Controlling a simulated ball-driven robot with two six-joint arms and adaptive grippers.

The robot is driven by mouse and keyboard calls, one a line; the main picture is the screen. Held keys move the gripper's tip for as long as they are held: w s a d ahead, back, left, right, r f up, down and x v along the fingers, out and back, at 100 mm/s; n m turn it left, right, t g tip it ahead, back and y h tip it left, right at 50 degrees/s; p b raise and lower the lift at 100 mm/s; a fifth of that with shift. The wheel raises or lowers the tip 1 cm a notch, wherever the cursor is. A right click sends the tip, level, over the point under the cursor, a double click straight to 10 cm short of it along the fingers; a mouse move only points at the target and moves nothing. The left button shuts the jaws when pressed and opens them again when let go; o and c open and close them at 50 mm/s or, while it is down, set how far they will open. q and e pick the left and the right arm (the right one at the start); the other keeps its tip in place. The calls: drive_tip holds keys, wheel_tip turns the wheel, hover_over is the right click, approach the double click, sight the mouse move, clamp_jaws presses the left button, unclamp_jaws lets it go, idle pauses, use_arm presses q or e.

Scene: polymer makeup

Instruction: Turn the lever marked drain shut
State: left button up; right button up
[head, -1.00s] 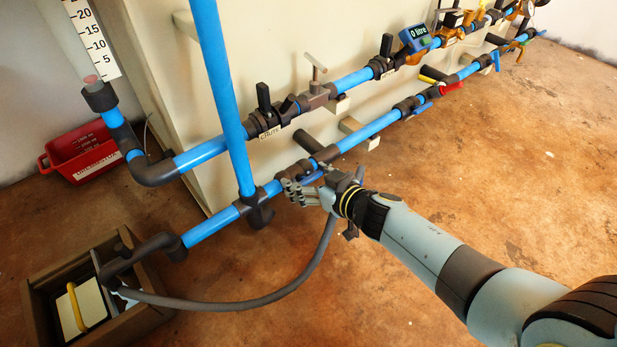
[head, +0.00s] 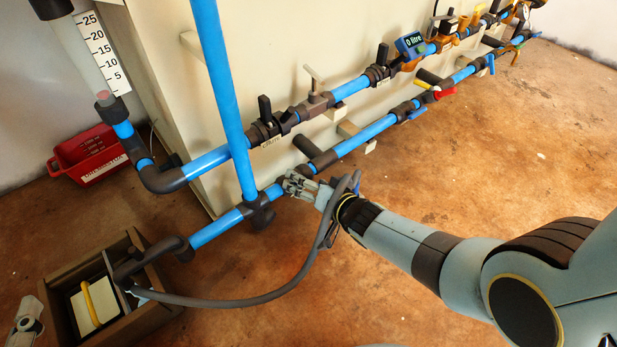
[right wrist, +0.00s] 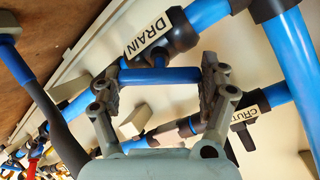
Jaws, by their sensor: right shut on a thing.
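The drain lever is a blue bar (right wrist: 160,75) beside the white label reading DRAIN (right wrist: 148,33) in the right wrist view. It lies at a slant to the blue pipe behind it. My right gripper (right wrist: 160,88) is shut on this lever, one grey finger at each end of the bar. In the head view my right gripper (head: 299,186) is at the lower pipe, and its fingers mostly hide the lever. A grey jointed part at the lower left edge looks like my left gripper (head: 26,326); its fingers are cut off.
A grey hose (head: 250,300) loops from the wooden box (head: 150,318) and passes across my right wrist. A blue upright pipe (head: 224,95) stands left of the gripper. The upper pipe (head: 350,88) carries black-handled valves. Bare floor (head: 480,150) lies to the right.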

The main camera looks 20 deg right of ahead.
drive_tip(key=m+p, duration=0.1)
drive_tip(key=m, duration=0.2)
drive_tip(key=shift+d+r, duration=0.1)
drive_tip(key=shift+m+h, duration=0.3)
drive_tip(key=shift+m, duration=0.1)
drive_tip(key=m+p, duration=0.1)
drive_tip(key=m, duration=0.2)
drive_tip(key=shift+m+g, duration=0.3)
use_arm(q)
drive_tip(key=s+a+f+g+y+p, duration=0.1)
drive_tip(key=s+f+g, duration=0.4)
drive_tip(key=f+g, duration=0.1)
drive_tip(key=shift+n, duration=0.4)
use_arm(e)
drive_tip(key=shift+s+d+f+m+h, duration=0.1)
drive_tip(key=shift+f+m+h, duration=0.05)
drive_tip(key=shift+m, duration=0.65)
drive_tip(key=shift+f+m+h, duration=0.15)
drive_tip(key=shift+m, duration=0.65)
use_arm(q)
drive_tip(key=shift+a+g, duration=0.1)
drive_tip(key=shift+g, duration=0.2)
use_arm(e)
drive_tip(key=o, duration=1.1)
drive_tip(key=shift+o, duration=0.2)
use_arm(q)
drive_tip(key=shift+w, duration=0.1)
